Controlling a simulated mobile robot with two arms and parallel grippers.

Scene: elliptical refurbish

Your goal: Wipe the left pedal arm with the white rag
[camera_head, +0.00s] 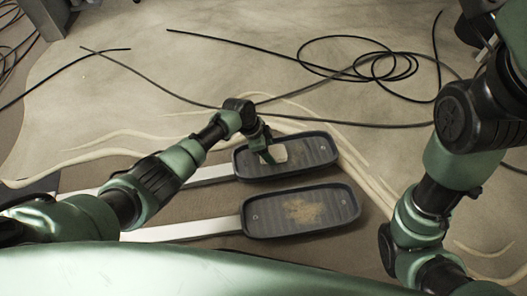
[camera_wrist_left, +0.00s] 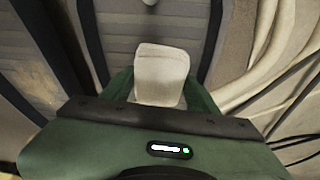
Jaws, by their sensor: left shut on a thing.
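My left gripper (camera_head: 268,155) is shut on the white rag (camera_head: 280,153) over the left half of the far pedal (camera_head: 312,150). In the left wrist view the rag (camera_wrist_left: 161,75) is a pale block between the fingers, above the grey ridged pedal (camera_wrist_left: 118,45). I cannot tell whether it touches the surface. A white pedal arm (camera_head: 205,173) runs left from the far pedal, partly behind my left arm. The near pedal (camera_head: 255,217) has brown dust (camera_head: 303,210) on its tread, and its white pedal arm (camera_head: 185,230) also runs left. My right gripper does not show.
Black cables (camera_head: 365,60) lie coiled and stretched across the floor behind the pedals. Pale, thick curved strands (camera_head: 350,150) run close along the right side of the far pedal. Bare pale floor (camera_head: 200,70) lies beyond.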

